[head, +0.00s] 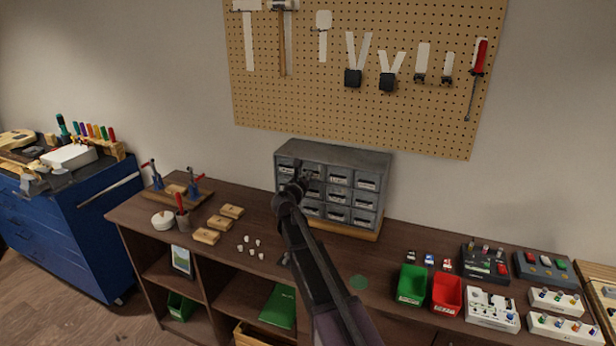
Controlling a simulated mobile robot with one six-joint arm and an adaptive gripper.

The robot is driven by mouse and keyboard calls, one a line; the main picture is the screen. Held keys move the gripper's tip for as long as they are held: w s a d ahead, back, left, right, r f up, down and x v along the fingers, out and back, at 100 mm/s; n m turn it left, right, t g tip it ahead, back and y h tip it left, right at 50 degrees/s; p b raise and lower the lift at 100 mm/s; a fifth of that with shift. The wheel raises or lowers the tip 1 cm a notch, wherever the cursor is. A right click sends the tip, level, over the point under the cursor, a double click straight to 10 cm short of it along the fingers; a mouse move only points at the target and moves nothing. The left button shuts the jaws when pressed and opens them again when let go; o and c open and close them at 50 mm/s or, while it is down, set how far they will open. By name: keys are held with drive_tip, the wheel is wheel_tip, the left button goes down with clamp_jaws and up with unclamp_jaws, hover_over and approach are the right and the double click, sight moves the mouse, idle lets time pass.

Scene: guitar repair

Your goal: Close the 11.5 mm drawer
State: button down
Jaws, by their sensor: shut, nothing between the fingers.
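A grey cabinet of small drawers (355,158) stands on a wooden base at the back of the brown workbench. Its drawers sit in rows and columns with pale label fronts. The labels are too small to read, so I cannot tell which is the 11.5 mm drawer. My gripper (294,176) is shut and empty, in front of the cabinet's left side. It and my arm hide part of the left column. I cannot tell whether it touches a drawer. The visible middle and right drawers look about flush.
On the workbench (385,262), wooden blocks (207,236) and small white pieces lie left of my arm. A green bin (411,285), a red bin (446,293) and several pedals (492,309) stand right. A tool pegboard (360,110) hangs behind.

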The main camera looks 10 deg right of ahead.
drive_tip(key=v, duration=1.4)
drive_tip(key=s+d+f+m+g+y, duration=0.1)
drive_tip(key=s+d+f+m+g, duration=0.95)
drive_tip(key=m, duration=0.55)
drive_tip(key=s+a+f+m+g+y, duration=0.1)
drive_tip(key=s+f+m+y, duration=0.3)
drive_tip(key=s, duration=0.5)
drive_tip(key=s+a+f+m+g+y, duration=0.2)
drive_tip(key=s+f+m+g+y, duration=0.1)
drive_tip(key=s+m, duration=0.6)
drive_tip(key=shift+f+m+g+y, duration=0.35)
drive_tip(key=shift+f+y, duration=0.2)
drive_tip(key=shift+y, duration=0.25)
